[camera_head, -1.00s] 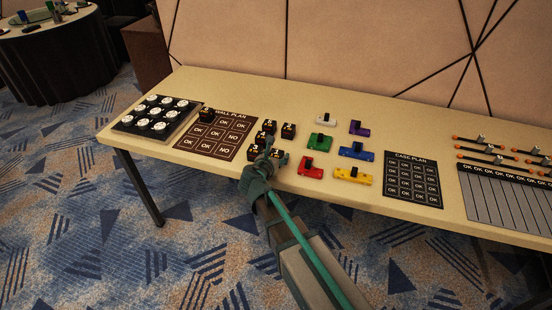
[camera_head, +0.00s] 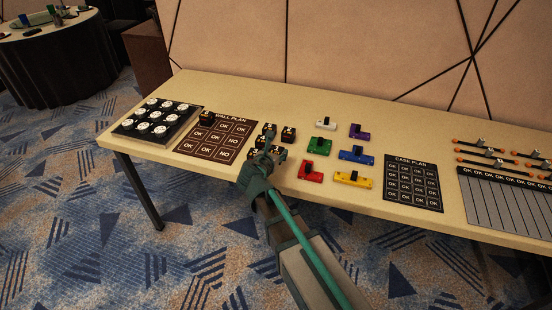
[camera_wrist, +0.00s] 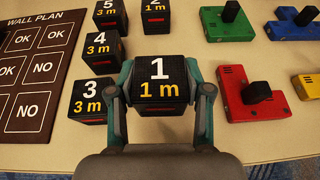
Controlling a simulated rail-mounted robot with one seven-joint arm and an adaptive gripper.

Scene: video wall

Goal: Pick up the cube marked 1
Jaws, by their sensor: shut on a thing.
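The cube marked 1 (camera_wrist: 160,84) is black, with a white 1 and a yellow "1 m" on its top. In the wrist view my gripper (camera_wrist: 162,100) has one finger on each side of it and is shut on it. Whether the cube touches the table cannot be told. In the head view my gripper (camera_head: 269,157) is at the table's front, and it mostly hides this cube. Black cubes marked 3 (camera_wrist: 88,100), 4 (camera_wrist: 97,56), 5 (camera_wrist: 110,14) and 2 (camera_wrist: 156,16) stand to the left and behind, apart from the held cube.
The brown wall plan board (camera_head: 215,138) lies left, with a black cube (camera_head: 207,118) at its upper left corner. Coloured blocks, including a red one (camera_head: 311,173) close by, stand right. The case plan (camera_head: 413,183) lies farther right. The table (camera_head: 240,90) is clear along its back.

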